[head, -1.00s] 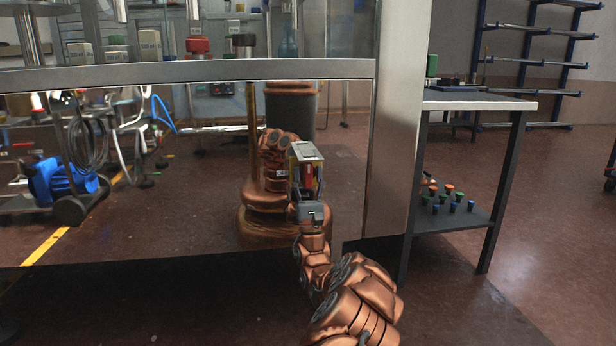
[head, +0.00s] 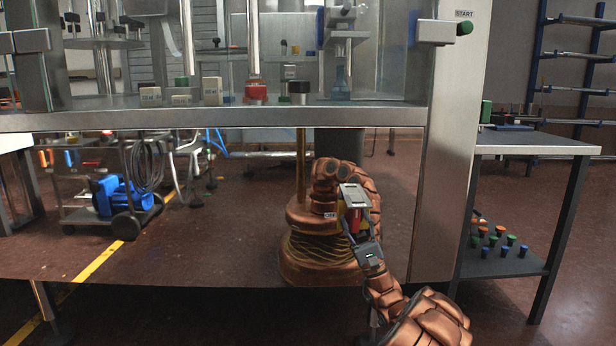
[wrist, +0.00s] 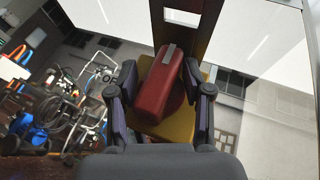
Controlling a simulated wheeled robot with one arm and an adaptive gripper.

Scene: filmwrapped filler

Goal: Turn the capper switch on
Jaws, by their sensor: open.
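The capper switch is a red handle (wrist: 163,80) with a grey stripe on a yellow plate (wrist: 178,125). In the head view the red handle (head: 353,220) shows small below a grey housing (head: 352,194). A label beside it seems to read OFF (head: 330,215); it is partly hidden in the wrist view. My gripper (wrist: 160,72) is open, with one dark finger on each side of the handle. The handle tilts slightly right in the wrist view. I cannot tell whether a finger touches it.
A glossy panel below the machine's shelf edge (head: 215,120) seems to reflect my copper-coloured arm and base. A green button (head: 464,28) by a START label is at upper right. A side table (head: 535,143) stands right, with coloured knobs below. Blue equipment (head: 118,195) appears left.

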